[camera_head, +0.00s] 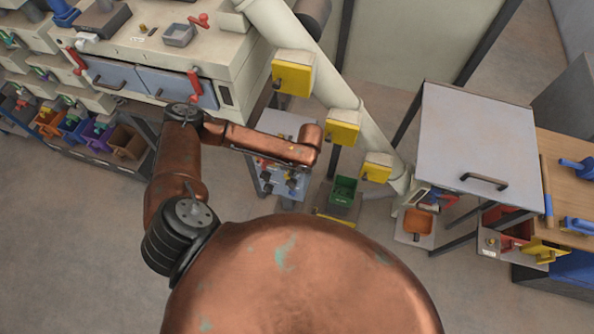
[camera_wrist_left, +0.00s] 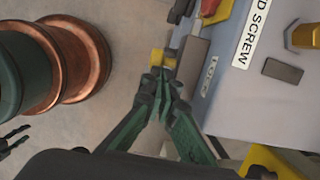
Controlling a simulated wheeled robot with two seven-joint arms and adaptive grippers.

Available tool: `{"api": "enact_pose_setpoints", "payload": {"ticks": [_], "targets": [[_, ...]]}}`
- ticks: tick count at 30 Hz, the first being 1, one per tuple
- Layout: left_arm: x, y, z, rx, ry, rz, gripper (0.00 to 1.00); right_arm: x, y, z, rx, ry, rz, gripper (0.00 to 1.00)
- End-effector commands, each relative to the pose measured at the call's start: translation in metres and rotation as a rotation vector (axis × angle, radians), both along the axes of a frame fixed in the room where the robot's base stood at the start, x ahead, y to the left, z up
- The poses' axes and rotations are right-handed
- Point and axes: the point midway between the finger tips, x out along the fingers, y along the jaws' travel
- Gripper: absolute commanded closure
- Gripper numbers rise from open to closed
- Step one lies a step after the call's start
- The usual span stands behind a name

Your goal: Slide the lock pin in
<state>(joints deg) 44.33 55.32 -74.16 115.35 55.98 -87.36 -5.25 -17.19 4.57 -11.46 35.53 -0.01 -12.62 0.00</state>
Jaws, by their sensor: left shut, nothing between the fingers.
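My left gripper (camera_wrist_left: 163,82) is shut and empty, with its green fingers together in the left wrist view. A small yellow piece (camera_wrist_left: 157,58) with dark parts beside it sits just beyond the fingertips. I cannot tell whether the fingers touch it, or whether it is the lock pin. A grey bar (camera_wrist_left: 193,62) with a small label lies to its right, along the edge of a grey panel (camera_wrist_left: 228,105) marked "D SCREW". In the head view my left arm reaches over a small grey-topped stand (camera_head: 285,124); its fingers are hard to make out there.
A slanted pipe carries yellow boxes (camera_head: 293,73). A green bin (camera_head: 343,192) and an orange tray (camera_head: 417,222) stand low beside the stand. A grey-topped table (camera_head: 476,135) with a black handle is at right. Open floor lies at left.

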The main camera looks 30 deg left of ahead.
Motion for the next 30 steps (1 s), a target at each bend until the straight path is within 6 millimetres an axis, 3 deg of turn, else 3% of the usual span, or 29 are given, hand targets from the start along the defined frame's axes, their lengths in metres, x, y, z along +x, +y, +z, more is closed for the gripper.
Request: {"api": "enact_pose_setpoints", "payload": {"ticks": [8,18,30], "targets": [[-0.001,0.002,0.0,0.001,0.001,0.001,1.0,0.0,0.0,0.001,0.0,0.0,0.0,0.6],[-0.009,0.035,0.003,0.001,0.001,0.004,1.0,0.003,0.0,0.028,0.0,-0.005,0.0,0.6],[-0.009,0.033,0.001,-0.001,0.001,0.001,1.0,0.003,0.0,0.027,0.001,-0.005,0.0,0.6]]}}
